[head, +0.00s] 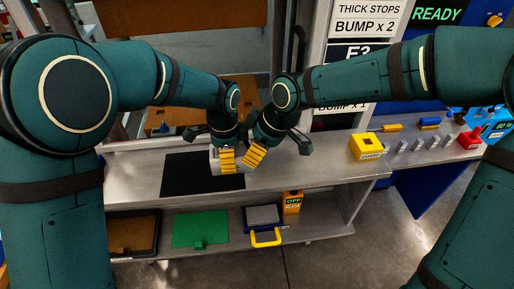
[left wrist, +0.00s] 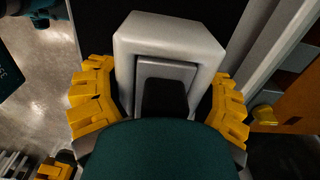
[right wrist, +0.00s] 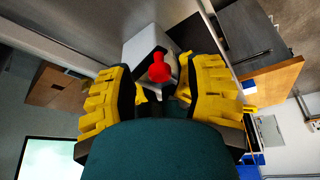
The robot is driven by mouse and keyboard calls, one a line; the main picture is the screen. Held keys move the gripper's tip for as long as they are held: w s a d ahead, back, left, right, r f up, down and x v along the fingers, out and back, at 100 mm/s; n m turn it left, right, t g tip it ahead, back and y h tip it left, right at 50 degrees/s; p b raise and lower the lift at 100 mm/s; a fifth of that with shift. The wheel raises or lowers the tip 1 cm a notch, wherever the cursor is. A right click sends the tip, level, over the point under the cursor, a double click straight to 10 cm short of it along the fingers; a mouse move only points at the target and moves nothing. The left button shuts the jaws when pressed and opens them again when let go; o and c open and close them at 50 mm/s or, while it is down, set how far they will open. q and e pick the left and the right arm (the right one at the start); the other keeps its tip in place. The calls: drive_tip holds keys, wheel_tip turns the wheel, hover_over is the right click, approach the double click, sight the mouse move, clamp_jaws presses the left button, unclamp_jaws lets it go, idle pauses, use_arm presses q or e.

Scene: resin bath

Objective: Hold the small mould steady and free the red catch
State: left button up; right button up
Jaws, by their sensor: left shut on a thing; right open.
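The small mould is a pale grey block (left wrist: 170,38) with rounded edges, between the yellow fingers of my left gripper (left wrist: 160,105) in the left wrist view. In the head view a bit of the mould (head: 214,160) shows beside my left gripper (head: 228,160), which is shut on it over the bench. The red catch (right wrist: 158,67) sticks out from the mould (right wrist: 150,42) in the right wrist view. My right gripper (right wrist: 165,100) is open, its fingers on either side of the catch's line. The catch is hidden in the head view, where my right gripper (head: 254,155) is close beside the left.
A black mat (head: 180,182) lies on the grey bench. A yellow box (head: 366,147) and several small parts stand farther right. The lower shelf holds a green plate (head: 200,228), a blue-edged tray with a yellow handle (head: 266,238) and an orange box marked OFF (head: 292,205).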

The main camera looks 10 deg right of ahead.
clamp_jaws()
idle(0.3)
drive_tip(key=shift+s+a+m+t+h, duration=0.1)
drive_tip(key=shift+a+m+t+h, duration=0.15)
drive_tip(key=shift+m, duration=0.55)
drive_tip(key=shift+s+a+m+t+h, duration=0.15)
drive_tip(key=shift+a+m, duration=0.2)
drive_tip(key=shift+m, duration=0.45)
drive_tip(key=shift+w, duration=0.1)
unclamp_jaws()
drive_tip(key=v, duration=1.2)
